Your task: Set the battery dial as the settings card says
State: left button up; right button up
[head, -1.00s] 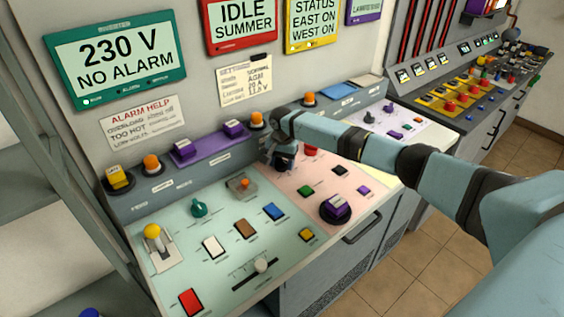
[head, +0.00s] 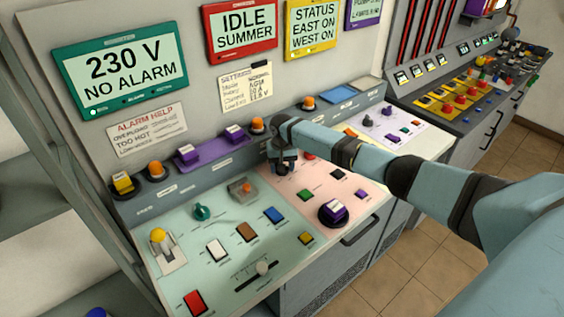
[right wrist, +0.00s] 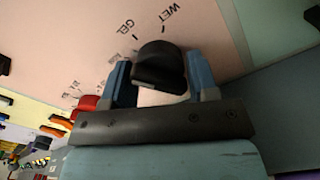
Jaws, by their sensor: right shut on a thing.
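The battery dial (right wrist: 158,68) is a black knob on the pink panel section, with the printed words WET and GEL beside it in the right wrist view. A third label at the lower left is too small to read surely. My right gripper (right wrist: 160,82) is shut on the dial, one finger on each side. In the head view my right gripper (head: 284,160) reaches down over the dial and mostly hides it. Which label the dial points at I cannot tell. The settings card (head: 246,88) hangs on the wall behind; its small print seems to read NORMAL, AGM, 20 A and 11.5 V.
A red button (head: 309,155) sits close right of my gripper. The green section holds a yellow-knobbed lever (head: 160,237), a slider (head: 262,267) and coloured buttons. A raised ledge with lamps runs behind.

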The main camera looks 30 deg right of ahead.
jog(key=n+p, duration=0.1)
jog(key=n, duration=0.1)
jog(key=shift+n, duration=0.7)
jog(key=o, duration=0.8)
jog(key=shift+o, duration=0.2)
jog(key=shift+r, duration=0.1)
notch_tip(320, 180, up, 14)
jog(key=shift+b, duration=0.35)
jog(key=shift+f, duration=0.25)
